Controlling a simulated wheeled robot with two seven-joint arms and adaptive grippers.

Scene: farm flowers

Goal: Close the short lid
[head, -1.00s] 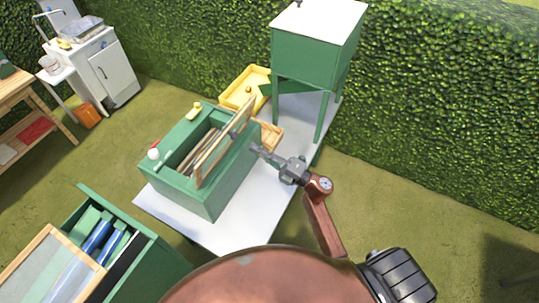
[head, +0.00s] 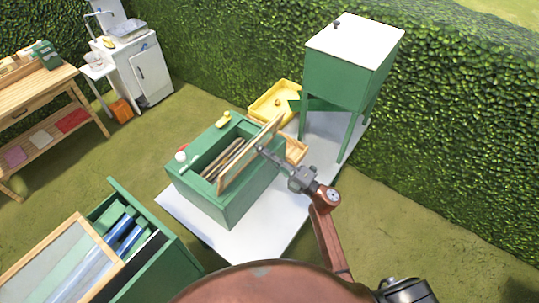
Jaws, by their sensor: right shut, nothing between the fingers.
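A green box (head: 230,197) stands on a white slab in the middle of the head view. Its short wooden-framed lid (head: 250,156) is raised and leans up from the right side of the opening. Wooden slats show inside the box. My right gripper (head: 262,151) is shut, with its fingertips at the outer right face of the lid; I cannot tell whether they touch it. My left gripper is not in view.
A green cabinet on legs (head: 347,75) with a white top stands behind right, near a yellow tray (head: 271,103). A larger green box (head: 160,262) with a mesh-framed lid is at the lower left. A yellow item (head: 223,119) and a white item (head: 181,156) sit on the box rim.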

